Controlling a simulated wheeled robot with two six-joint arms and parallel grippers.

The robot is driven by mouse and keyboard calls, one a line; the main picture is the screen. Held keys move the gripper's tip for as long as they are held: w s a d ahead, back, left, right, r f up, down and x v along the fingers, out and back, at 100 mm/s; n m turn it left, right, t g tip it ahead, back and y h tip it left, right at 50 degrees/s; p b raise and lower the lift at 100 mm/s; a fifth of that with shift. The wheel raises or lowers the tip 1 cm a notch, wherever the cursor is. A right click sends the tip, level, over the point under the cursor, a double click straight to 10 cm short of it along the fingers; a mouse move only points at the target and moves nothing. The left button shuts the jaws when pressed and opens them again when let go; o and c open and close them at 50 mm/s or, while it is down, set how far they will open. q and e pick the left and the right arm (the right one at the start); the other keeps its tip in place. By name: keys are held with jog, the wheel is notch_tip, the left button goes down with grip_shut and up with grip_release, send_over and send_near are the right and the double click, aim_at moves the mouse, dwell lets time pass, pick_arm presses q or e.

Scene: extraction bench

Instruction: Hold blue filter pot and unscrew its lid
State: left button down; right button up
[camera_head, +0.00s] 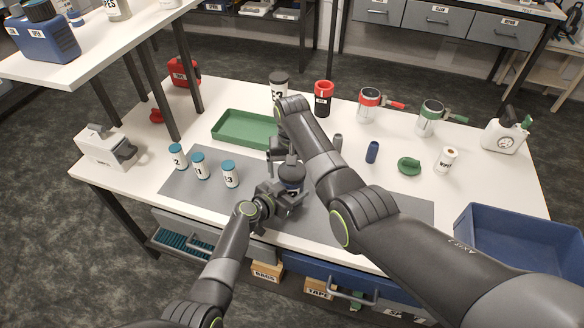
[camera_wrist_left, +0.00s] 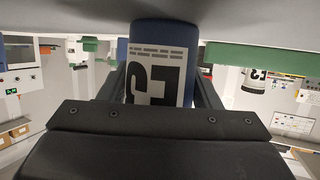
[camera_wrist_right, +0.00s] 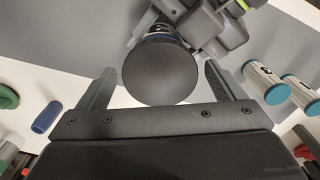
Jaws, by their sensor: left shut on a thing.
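The blue filter pot (camera_head: 291,186) stands upright over the grey mat, with a dark lid (camera_head: 291,172) on top. My left gripper (camera_head: 287,197) is shut around the pot's body from the front. In the left wrist view the blue pot (camera_wrist_left: 165,35) sits between the fingers, its white label upside down. My right gripper (camera_head: 283,153) points down above the lid, partly hidden by its own arm. In the right wrist view the round dark lid (camera_wrist_right: 162,72) lies between its spread fingers, with gaps on both sides.
Several white bottles with teal caps (camera_head: 199,165) stand left on the grey mat (camera_head: 180,188). A green tray (camera_head: 222,138) lies behind. A small blue cylinder (camera_head: 372,152), a green piece (camera_head: 408,166) and a white jar (camera_head: 446,160) are right. A blue bin (camera_head: 520,225) is front right.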

jog(key=shift+r, duration=2.25)
pick_arm(q)
jog(key=shift+c, duration=1.9)
grip_release()
